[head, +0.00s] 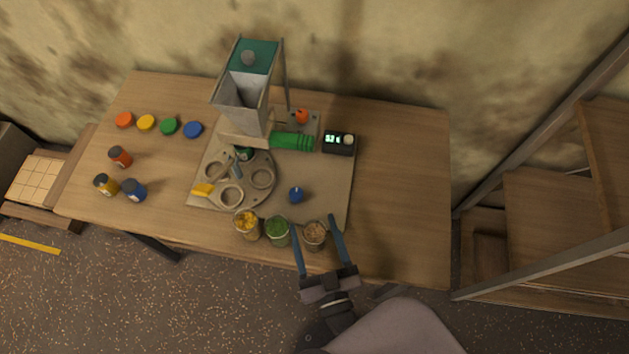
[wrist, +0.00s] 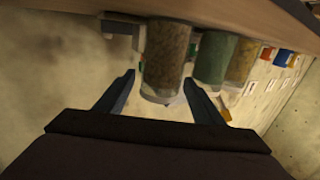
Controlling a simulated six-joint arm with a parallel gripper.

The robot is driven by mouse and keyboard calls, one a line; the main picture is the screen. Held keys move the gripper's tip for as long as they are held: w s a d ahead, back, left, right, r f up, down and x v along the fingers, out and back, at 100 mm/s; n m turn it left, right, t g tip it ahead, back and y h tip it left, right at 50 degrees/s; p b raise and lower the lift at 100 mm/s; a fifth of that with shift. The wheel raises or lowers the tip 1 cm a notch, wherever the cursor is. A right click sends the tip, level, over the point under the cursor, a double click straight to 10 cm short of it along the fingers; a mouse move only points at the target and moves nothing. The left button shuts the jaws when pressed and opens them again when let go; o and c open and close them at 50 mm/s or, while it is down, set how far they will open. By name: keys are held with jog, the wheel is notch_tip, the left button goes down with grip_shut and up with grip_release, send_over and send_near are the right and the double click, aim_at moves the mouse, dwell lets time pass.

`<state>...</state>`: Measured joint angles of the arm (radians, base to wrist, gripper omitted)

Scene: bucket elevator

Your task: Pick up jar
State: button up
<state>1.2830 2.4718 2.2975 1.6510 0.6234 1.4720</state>
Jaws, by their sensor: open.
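A clear jar with brown contents (head: 315,237) stands at the front edge of the table. My gripper (head: 313,223) is open, with one blue finger on each side of this jar. In the wrist view the brown-filled jar (wrist: 166,52) stands between the spread fingers (wrist: 160,78); I cannot tell whether either finger touches it. A jar with green contents (head: 277,231) stands just left of it, close to the left finger, and a jar with yellow contents (head: 247,225) stands beyond that. Small red (head: 120,157), yellow (head: 105,185) and blue (head: 134,190) containers stand at the table's left.
A hopper machine (head: 245,95) with a round holed carousel (head: 262,178) stands behind the jars on a base plate (head: 335,190). A blue knob (head: 295,195) and a small display box (head: 339,144) are near. Several coloured discs lie back left. The table's right side (head: 405,190) is clear.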

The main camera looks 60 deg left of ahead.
jog(key=shift+c, duration=0.2)
jog(key=c, duration=1.3)
jog(key=shift+r, duration=0.2)
notch_tip(320, 180, up, 10)
jog(key=p, duration=0.9)
jog(key=shift+f+p, duration=0.15)
jog(key=shift+p, duration=0.2)
